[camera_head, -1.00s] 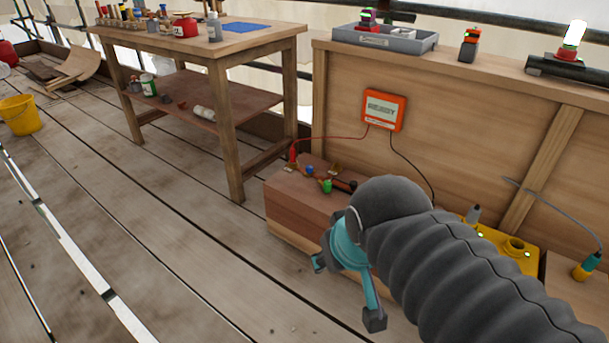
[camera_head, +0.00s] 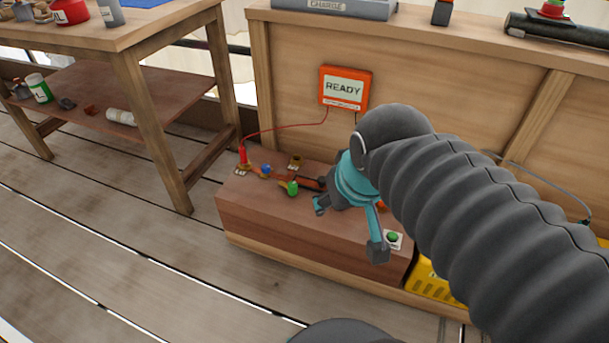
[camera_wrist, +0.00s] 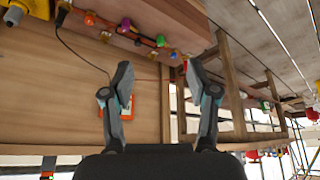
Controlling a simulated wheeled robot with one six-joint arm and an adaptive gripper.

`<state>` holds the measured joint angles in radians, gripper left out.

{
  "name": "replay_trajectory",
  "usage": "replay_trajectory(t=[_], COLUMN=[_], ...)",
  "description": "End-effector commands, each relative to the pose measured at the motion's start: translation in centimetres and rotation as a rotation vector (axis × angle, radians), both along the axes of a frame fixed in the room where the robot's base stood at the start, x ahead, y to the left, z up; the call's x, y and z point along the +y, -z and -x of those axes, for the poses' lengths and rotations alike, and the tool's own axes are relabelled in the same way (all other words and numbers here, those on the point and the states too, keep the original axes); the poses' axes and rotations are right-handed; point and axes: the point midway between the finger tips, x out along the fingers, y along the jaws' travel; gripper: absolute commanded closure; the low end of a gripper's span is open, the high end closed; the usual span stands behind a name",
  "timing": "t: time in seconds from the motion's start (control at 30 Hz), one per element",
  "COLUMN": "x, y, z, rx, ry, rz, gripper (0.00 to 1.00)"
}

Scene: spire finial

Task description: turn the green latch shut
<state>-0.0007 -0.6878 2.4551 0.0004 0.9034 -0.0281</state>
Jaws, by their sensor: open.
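The green latch (camera_head: 293,188) shows as a round green knob on top of a wooden box, beside a dark bar; whether it is turned shut I cannot tell. It also shows in the wrist view as a small green knob (camera_wrist: 160,40) near the upper middle. My gripper (camera_head: 348,226) is open and empty, to the right of the green knob and apart from it in the head view. In the wrist view its two spread fingers (camera_wrist: 158,75) point toward the row of knobs. My arm hides part of the box's right side.
The wooden box (camera_head: 300,240) also carries a blue knob (camera_head: 266,169), a red plug (camera_head: 243,156) and a green button (camera_head: 392,237) on a white plate. An orange READY unit (camera_head: 344,88) hangs on the panel behind. A workbench (camera_head: 150,45) stands left; the plank floor in front is clear.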

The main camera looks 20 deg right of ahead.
Motion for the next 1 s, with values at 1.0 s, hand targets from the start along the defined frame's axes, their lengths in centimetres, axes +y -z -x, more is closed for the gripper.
replay_trajectory(t=[1.0], x=[-0.1], y=[10.3], z=[-31.3], rx=[0.35], ry=[-0.426], rz=[0.129], gripper=[0.41])
